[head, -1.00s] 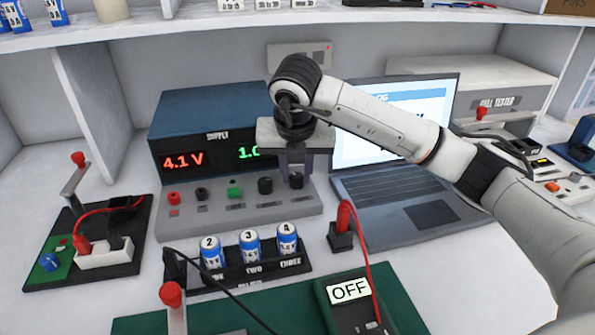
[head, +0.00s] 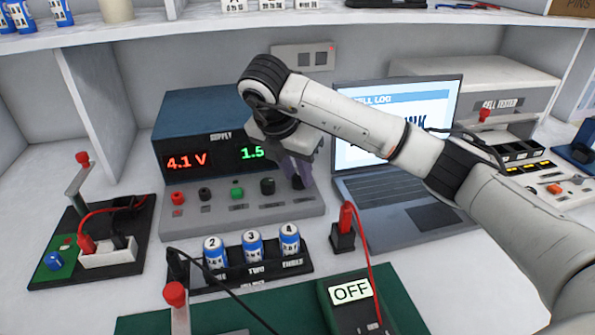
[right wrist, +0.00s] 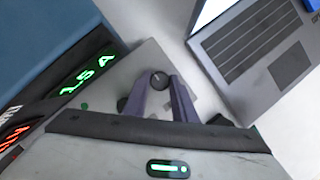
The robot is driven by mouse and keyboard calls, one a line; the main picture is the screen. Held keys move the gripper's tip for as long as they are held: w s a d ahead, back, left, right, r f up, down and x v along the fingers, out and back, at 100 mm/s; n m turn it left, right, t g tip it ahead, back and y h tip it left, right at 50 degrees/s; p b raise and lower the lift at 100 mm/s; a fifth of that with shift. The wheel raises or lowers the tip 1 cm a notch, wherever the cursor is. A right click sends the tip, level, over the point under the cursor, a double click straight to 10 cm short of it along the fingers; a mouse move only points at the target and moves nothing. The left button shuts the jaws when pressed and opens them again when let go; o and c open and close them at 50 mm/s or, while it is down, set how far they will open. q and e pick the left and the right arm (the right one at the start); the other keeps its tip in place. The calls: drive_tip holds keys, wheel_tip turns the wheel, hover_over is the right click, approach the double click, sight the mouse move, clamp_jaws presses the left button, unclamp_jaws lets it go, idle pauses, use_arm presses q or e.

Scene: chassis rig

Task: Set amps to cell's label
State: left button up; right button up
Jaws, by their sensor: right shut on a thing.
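The supply (head: 200,125) is a blue-topped box with a sloping grey panel. Its red display reads 4.1 V, and its green display (head: 252,153) is partly covered by my arm in the head view. In the right wrist view the green display (right wrist: 88,74) reads 1.5 A. My right gripper (head: 300,180) is shut on the rightmost dark knob (right wrist: 159,80) of the panel and is tilted. Three blue-and-white cells (head: 252,247), marked 2, 3 and 4, stand in a black holder (head: 235,275). Their smaller labels are too small to read. My left gripper is not in view.
An open laptop (head: 400,190) stands right of the supply. A red plug on a black block (head: 343,235) and a meter reading OFF (head: 352,292) are in front. A clip board (head: 95,245) lies left, and a cell tester (head: 500,105) stands back right.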

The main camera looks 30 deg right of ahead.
idle(0.3)
drive_tip(key=o, duration=1)
drive_tip(key=shift+o, duration=0.2)
drive_tip(key=shift+a+r, duration=0.1)
drive_tip(key=shift+r, duration=0.3)
drive_tip(key=p+v, duration=0.3)
drive_tip(key=v, duration=0.6)
drive_tip(key=shift+r+p, duration=0.2)
drive_tip(key=shift+p, duration=0.1)
drive_tip(key=shift+a, duration=0.1)
